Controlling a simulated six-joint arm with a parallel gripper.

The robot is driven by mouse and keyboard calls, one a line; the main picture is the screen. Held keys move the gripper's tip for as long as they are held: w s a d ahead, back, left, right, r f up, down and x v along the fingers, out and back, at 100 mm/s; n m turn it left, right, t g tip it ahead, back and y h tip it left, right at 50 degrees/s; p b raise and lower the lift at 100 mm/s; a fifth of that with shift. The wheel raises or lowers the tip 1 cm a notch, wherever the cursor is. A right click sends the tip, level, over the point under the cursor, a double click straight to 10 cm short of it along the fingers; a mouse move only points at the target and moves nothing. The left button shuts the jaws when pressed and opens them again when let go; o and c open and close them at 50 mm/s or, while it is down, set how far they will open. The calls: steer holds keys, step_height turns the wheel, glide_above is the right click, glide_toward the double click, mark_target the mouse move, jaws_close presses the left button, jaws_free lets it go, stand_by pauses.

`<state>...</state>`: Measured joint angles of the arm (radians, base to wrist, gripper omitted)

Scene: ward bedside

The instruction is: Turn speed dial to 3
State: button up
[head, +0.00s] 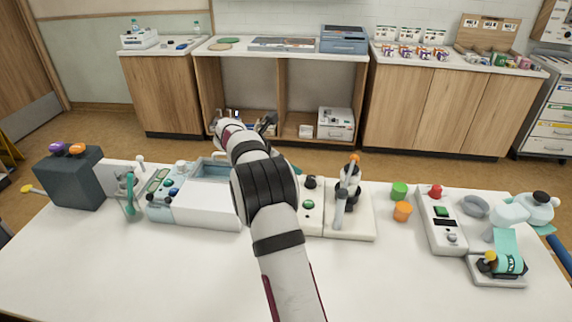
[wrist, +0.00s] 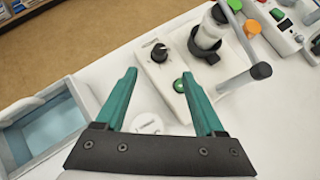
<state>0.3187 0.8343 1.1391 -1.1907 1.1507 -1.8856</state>
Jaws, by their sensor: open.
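A black dial (wrist: 158,52) with a pale mark on top stands on a white device (wrist: 145,72), beside a green button (wrist: 179,86). In the head view the same dial (head: 311,182) shows just right of my arm, behind the green button (head: 309,204). I cannot read any numbers around it. My gripper (wrist: 159,73) is open, with two teal fingers and nothing between them. In the wrist view the dial appears just beyond the gap between the fingertips, apart from them. In the head view my arm hides part of the device.
A grey cup holder with a post (head: 347,196) stands right of the dial. An open bluish basin (head: 210,170) is to its left. The table front (head: 150,270) is clear.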

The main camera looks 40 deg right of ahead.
steer(key=s+d+n+t+h, duration=0.1)
steer(key=s+d+h, duration=0.3)
steer(key=s+d, duration=0.15)
steer(key=n+t+y, duration=0.2)
steer(key=n+t, duration=0.3)
steer(key=t, duration=0.1)
glide_toward(310, 179)
steer(key=x, duration=1.1)
jaws_close()
